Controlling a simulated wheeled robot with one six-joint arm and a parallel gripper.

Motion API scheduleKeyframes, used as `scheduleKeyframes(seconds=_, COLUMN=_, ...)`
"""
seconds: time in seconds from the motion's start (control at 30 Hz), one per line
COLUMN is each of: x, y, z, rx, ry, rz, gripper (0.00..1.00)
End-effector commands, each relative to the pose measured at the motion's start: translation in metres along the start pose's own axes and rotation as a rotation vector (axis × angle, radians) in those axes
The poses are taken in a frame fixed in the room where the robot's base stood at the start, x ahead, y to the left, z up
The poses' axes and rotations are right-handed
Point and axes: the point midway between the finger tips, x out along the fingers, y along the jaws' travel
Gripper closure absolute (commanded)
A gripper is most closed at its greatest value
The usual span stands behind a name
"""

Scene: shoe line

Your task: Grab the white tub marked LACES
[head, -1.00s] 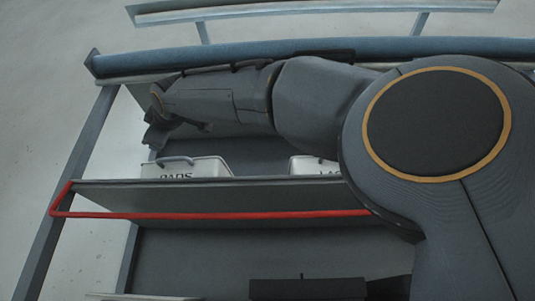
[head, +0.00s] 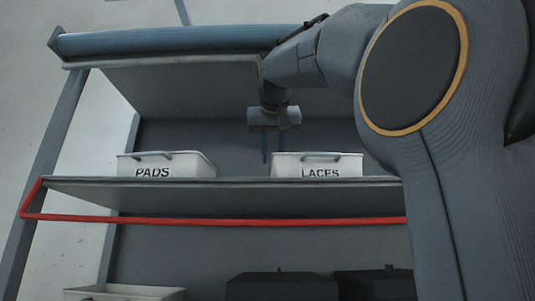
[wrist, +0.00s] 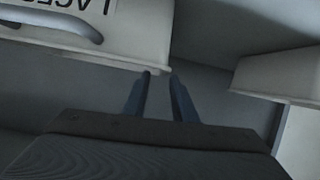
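The white tub marked LACES (head: 318,166) stands upright on the upper shelf, with its label facing me and a grey handle at its front rim. In the wrist view, the tub (wrist: 145,35) is at the top left, its label upside down and cut off. My gripper (head: 267,158) points down at the tub's left side in the head view. In the wrist view, my gripper (wrist: 160,74) shows two dark fingers apart with nothing between them. The fingertips are close to the tub's rim; I cannot tell whether they touch it.
A white tub marked PADS (head: 165,165) stands to the left on the same shelf (head: 240,188), with a gap between the tubs. A red rail (head: 220,220) runs along the shelf front. An upper board (head: 180,80) overhangs. Dark bins (head: 282,287) sit below.

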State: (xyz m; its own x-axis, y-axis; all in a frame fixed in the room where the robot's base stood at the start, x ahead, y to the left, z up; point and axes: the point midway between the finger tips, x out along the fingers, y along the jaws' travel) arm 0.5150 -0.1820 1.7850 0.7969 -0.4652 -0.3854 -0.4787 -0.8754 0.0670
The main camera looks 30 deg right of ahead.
Motion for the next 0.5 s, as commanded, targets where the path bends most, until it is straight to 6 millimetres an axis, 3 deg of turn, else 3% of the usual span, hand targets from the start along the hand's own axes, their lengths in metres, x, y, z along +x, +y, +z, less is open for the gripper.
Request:
scheduleKeyframes(seconds=0.3, x=0.001, y=-0.001, z=-0.001, rx=-0.003, ry=0.002, rz=-0.001, gripper=0.75)
scheduleKeyframes(seconds=0.5, x=0.021, y=0.000, z=-0.001, rx=-0.004, ry=0.000, rz=0.001, gripper=0.75)
